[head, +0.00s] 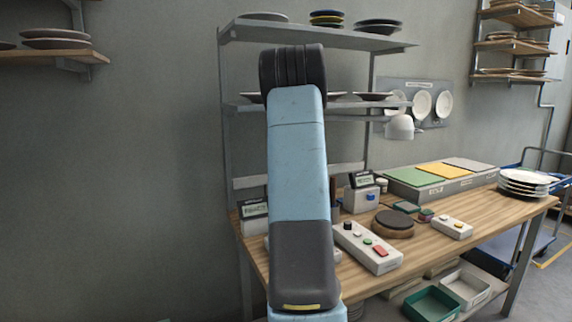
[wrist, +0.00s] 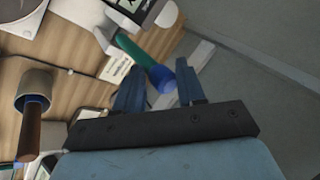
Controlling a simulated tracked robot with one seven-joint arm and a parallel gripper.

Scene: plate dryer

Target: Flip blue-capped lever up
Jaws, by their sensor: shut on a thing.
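The blue-capped lever (wrist: 160,79) shows in the wrist view. It has a green shaft (wrist: 133,49) that runs from a white box with a dark display (wrist: 133,7) to a round blue cap. My gripper (wrist: 159,72) has one finger on each side of the blue cap and is shut on it. Contact at the fingertips is hard to make out. In the head view my arm hides the lever and my gripper.
In the head view, a button box (head: 367,247) and a round dark-topped stand (head: 393,222) are on the wooden table (head: 428,247). A plate rack (head: 320,35) rises behind.

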